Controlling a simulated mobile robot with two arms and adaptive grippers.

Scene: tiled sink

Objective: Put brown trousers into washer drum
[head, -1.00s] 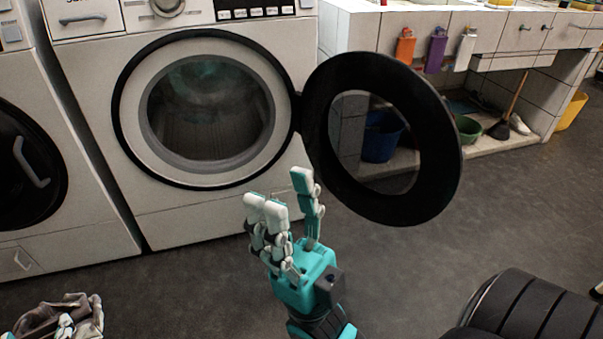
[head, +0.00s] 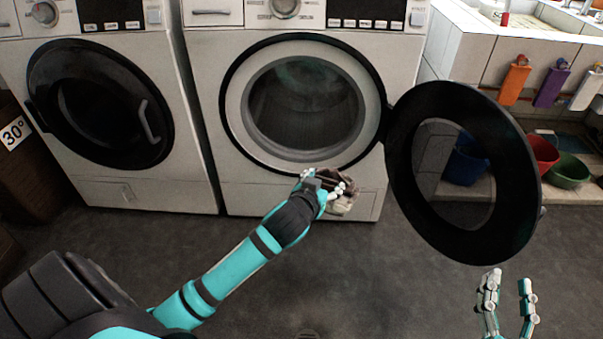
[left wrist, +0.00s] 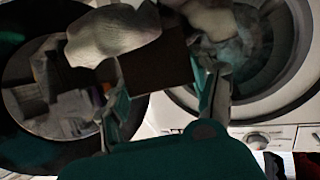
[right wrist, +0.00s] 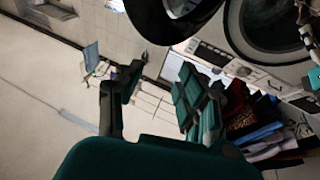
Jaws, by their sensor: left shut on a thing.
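The brown trousers (head: 343,203) are a crumpled grey-brown bundle in front of the washer, just below its round opening. My left gripper (head: 330,186) is shut on them; the cloth also shows bunched at the fingers in the left wrist view (left wrist: 113,35). The washer drum (head: 305,105) is empty as far as I can see, behind a pale ring. The washer door (head: 400,170) stands wide open to the right. My right gripper (head: 508,285) is open and empty at the lower right, below the door; its spread fingers show in the right wrist view (right wrist: 155,95).
A second washer (head: 100,105) with its door shut stands at the left. The dark floor (head: 370,290) before the washer is clear.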

